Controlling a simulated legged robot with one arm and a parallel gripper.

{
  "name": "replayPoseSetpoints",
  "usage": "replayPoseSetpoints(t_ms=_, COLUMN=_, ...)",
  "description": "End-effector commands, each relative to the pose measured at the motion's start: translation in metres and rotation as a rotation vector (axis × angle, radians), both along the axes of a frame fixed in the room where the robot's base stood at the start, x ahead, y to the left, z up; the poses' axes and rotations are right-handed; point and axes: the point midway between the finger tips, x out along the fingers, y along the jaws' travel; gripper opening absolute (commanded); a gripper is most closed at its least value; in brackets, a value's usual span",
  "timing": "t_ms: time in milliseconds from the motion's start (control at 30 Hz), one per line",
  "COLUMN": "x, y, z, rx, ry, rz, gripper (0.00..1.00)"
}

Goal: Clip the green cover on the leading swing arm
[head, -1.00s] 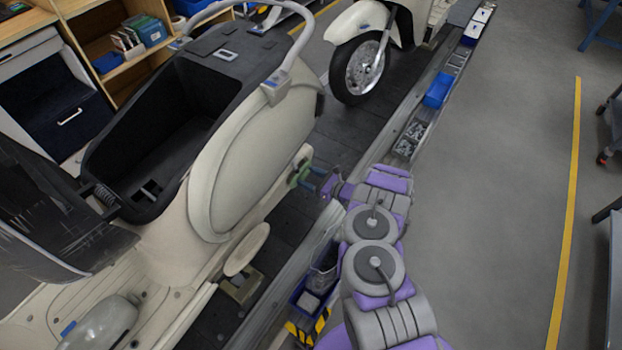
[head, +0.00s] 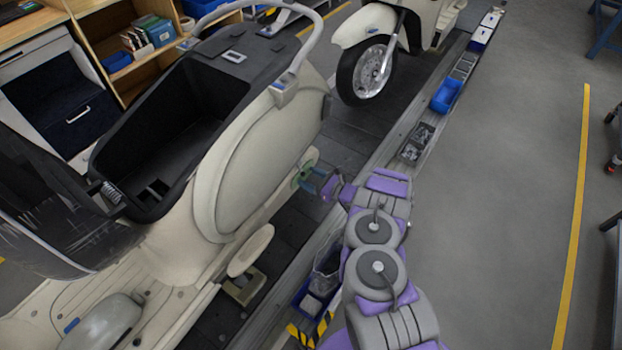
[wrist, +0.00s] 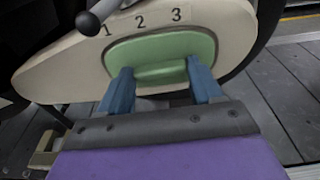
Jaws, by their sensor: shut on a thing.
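The green cover (wrist: 160,55) is a rounded plate with a raised grip bar. My gripper (wrist: 162,76) is shut on that bar with its two blue fingers. The cover lies against the cream swing arm (wrist: 60,75), just below the printed 1 2 3. I cannot tell whether it is seated flush. In the head view the cover (head: 303,176) is a small green patch at the rear of the near cream scooter (head: 255,170), partly hidden by my gripper (head: 318,184). The swing arm is mostly hidden there.
A second scooter (head: 375,50) stands farther along the slat conveyor (head: 345,150). Bins, including a blue one (head: 447,94), line the conveyor's right edge. The grey floor (head: 490,200) at right is clear.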

Motion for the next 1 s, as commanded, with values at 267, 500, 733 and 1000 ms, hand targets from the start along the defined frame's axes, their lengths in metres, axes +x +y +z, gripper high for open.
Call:
replayPoseSetpoints(t_ms=267, x=0.0008, y=0.0010, z=0.0000, rx=0.000, ry=0.000, rz=0.000, gripper=0.36)
replayPoseSetpoints(t_ms=500, x=0.0018, y=0.0023, z=0.0001, rx=0.000, ry=0.000, rz=-0.001, gripper=0.36)
replayPoseSetpoints(t_ms=733, x=0.0023, y=0.0030, z=0.0001, rx=0.000, ry=0.000, rz=-0.001, gripper=0.36)
replayPoseSetpoints(t_ms=1000, x=0.0022, y=0.0029, z=0.0001, rx=0.000, ry=0.000, rz=0.000, gripper=0.89)
